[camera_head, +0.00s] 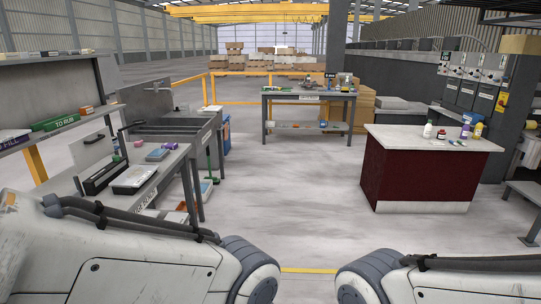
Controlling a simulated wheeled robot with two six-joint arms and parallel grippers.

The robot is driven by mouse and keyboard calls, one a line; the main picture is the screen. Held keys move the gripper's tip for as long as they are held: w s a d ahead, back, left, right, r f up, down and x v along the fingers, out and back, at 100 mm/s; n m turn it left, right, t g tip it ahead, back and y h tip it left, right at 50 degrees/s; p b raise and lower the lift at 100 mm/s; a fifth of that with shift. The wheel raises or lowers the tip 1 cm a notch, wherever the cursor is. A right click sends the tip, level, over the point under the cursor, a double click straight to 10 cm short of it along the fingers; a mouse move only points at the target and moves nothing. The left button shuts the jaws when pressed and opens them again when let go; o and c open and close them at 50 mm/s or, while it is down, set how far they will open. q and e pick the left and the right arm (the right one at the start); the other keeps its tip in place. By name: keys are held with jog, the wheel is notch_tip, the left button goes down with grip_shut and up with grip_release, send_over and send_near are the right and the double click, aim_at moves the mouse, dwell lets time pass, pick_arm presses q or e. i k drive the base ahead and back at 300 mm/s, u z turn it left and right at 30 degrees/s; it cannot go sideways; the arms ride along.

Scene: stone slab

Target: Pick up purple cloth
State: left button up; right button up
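A purple-blue container (465,131) stands on the white-topped counter (425,134) on the right. Both of my arms show at the bottom of the view, on the left and on the right. Neither gripper is in view. The workbench and the counter are both well ahead of my arms.
A blue-grey flat item (157,155) and a pale tray (133,179) share the left workbench. Several bottles stand on the counter. A far table (308,92) stands in the middle, with a yellow railing (240,104) nearby. The concrete floor (290,190) between is clear.

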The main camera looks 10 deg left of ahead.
aim_at(172, 147)
jog(key=u, duration=0.45)
jog(key=i, duration=1.85)
jog(key=u, duration=0.55)
jog(key=i, duration=0.3)
jog(key=u, duration=0.15)
